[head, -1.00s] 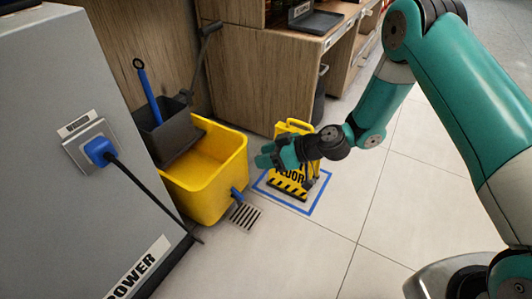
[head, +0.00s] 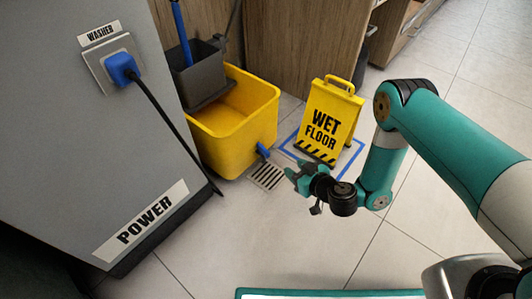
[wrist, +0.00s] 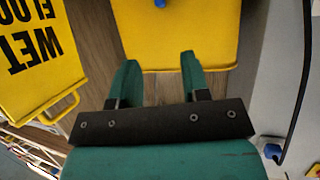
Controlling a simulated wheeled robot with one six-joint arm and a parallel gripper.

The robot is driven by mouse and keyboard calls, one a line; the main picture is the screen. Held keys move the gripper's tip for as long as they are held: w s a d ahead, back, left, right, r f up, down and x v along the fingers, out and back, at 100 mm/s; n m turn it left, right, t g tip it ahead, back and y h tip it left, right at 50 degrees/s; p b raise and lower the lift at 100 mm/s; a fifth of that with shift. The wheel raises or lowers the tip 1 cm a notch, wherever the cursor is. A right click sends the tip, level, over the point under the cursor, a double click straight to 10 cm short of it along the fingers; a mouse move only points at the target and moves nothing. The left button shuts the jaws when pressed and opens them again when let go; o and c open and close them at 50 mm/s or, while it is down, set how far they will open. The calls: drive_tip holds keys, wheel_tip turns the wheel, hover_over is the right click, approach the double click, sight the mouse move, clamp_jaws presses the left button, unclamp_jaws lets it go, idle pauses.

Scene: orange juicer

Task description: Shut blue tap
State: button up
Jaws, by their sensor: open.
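The blue tap (head: 262,150) sticks out low on the near right side of the yellow mop bucket (head: 235,122), above a floor drain. In the wrist view a bit of the tap (wrist: 160,3) shows at the top edge, on the yellow wall of the bucket (wrist: 180,35); the rest of it is cut off. My gripper (head: 296,172) is open and empty, to the right of the tap and slightly nearer to me, not touching it. In the wrist view its two fingers (wrist: 160,62) are spread apart, pointing toward the bucket.
A yellow wet floor sign (head: 330,115) stands upright inside a blue floor outline behind my gripper. A drain grate (head: 268,176) lies below the tap. A grey washer cabinet (head: 80,160) with a plugged blue power plug (head: 122,68) stands at left.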

sight(264, 149)
drive_tip(key=b+x, duration=0.9)
drive_tip(key=x, duration=0.6)
drive_tip(key=shift+w+a+f, duration=0.1)
drive_tip(key=shift+w+a, duration=0.1)
drive_tip(key=shift+a, duration=0.1)
drive_tip(key=shift+w+a+f+b, duration=0.1)
drive_tip(key=shift+w+a+b, duration=0.25)
drive_tip(key=shift+w+b, duration=0.15)
clamp_jaws()
